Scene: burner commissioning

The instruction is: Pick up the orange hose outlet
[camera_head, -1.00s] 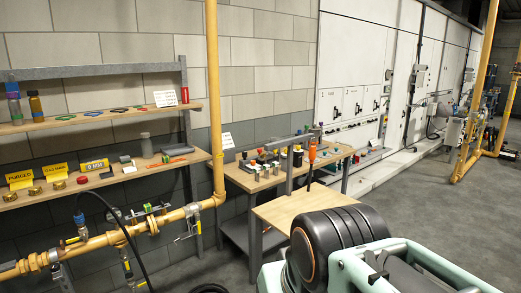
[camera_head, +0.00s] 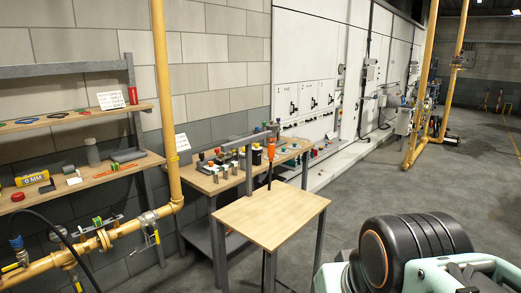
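An orange upright piece (camera_head: 271,148), the only plainly orange fitting I can make out, is probably the hose outlet. It stands or hangs at the grey metal stand (camera_head: 249,142), near the back edge of the small wooden table (camera_head: 265,220). A dark, thin lower part runs down from it toward the tabletop. Its exact mount is too small to tell. My arm shows at the lower right, apart from the table and well away from the orange piece. My gripper's fingers do not show.
The small table's top is bare. A workbench (camera_head: 203,183) behind it holds several small fittings. A yellow gas pipe (camera_head: 166,110) rises at the left, with valves on its horizontal run. A shelf (camera_head: 95,180) holds parts. Grey floor (camera_head: 400,175) is open to the right.

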